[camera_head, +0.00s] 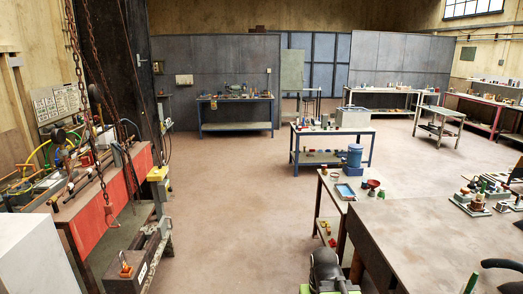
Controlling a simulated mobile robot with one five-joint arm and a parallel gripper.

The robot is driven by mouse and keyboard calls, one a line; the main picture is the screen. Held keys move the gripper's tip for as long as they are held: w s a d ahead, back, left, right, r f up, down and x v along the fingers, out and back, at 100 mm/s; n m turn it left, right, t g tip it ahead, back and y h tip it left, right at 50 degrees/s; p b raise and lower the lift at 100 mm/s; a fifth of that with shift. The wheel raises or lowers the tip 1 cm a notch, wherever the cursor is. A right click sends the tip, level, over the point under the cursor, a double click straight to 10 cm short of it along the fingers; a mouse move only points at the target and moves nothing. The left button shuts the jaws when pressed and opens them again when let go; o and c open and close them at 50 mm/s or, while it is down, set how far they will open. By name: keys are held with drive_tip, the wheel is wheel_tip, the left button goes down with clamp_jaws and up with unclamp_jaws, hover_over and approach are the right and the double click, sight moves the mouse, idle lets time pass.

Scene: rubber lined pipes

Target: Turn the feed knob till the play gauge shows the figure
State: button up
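I cannot make out a feed knob or a play gauge in the head view; any such parts are too small to tell at this distance. At the left, a red-fronted workbench (88,228) carries a crowd of hoses, tools and small fittings. At the lower right, a large grey-brown bench (418,228) holds several small devices (478,202) with dark and green parts, too small to read. My gripper is not in view.
Chains (84,95) hang before the left bench. A grey toolbox (127,268) sits low beside it. A dark rounded machine (325,268) stands at the bottom centre. A blue-legged table (331,133) and a rear bench (236,127) stand farther back. The middle floor (235,215) is clear.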

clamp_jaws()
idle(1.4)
